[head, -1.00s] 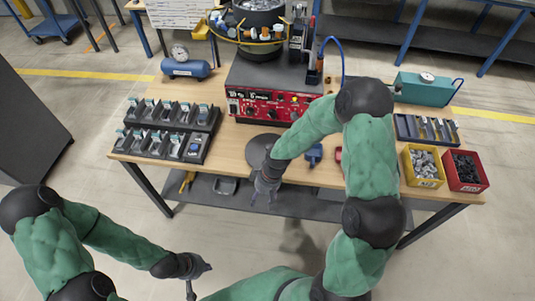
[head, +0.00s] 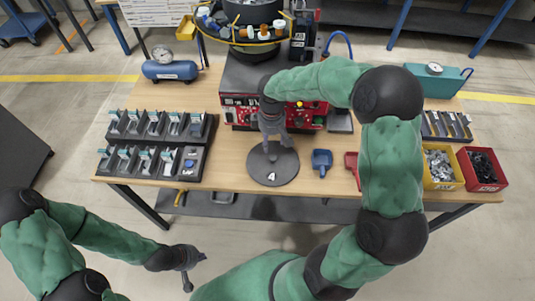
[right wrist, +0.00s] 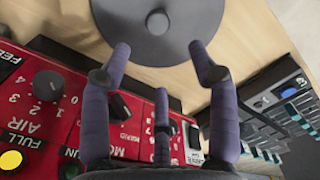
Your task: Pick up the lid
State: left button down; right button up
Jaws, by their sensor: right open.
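The lid (head: 281,174) is a flat dark grey disc lying on the wooden table in front of the red-fronted machine. In the right wrist view the lid (right wrist: 190,12) is at the top, with its round knob (right wrist: 157,22) near the middle. My right gripper (head: 272,148) is over the far part of the lid in the head view and hides some of it. In the right wrist view my right gripper (right wrist: 160,48) is open and empty, its fingers spread on either side below the knob. My left gripper (head: 195,270) hangs empty off the table's front left, its fingers apart.
The red control panel (head: 240,110) stands close behind the lid. A black rack of parts (head: 155,145) is to the left. A blue scoop (head: 321,160) lies to the right, with a yellow bin (head: 440,170) and a red bin (head: 482,170) farther right.

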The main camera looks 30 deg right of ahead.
aim_at(273, 157)
notch_tip(273, 157, down, 6)
jog(key=shift+s+r+b, duration=0.15)
jog(key=shift+b, duration=0.75)
jog(key=f, duration=0.1)
jog(key=f+b, duration=0.2)
jog(key=f, duration=0.1)
jog(key=shift+s+d, duration=0.2)
jog(key=shift+s, duration=0.15)
jog(key=shift+f, duration=0.5)
jog(key=shift+r, duration=0.1)
grip_shut()
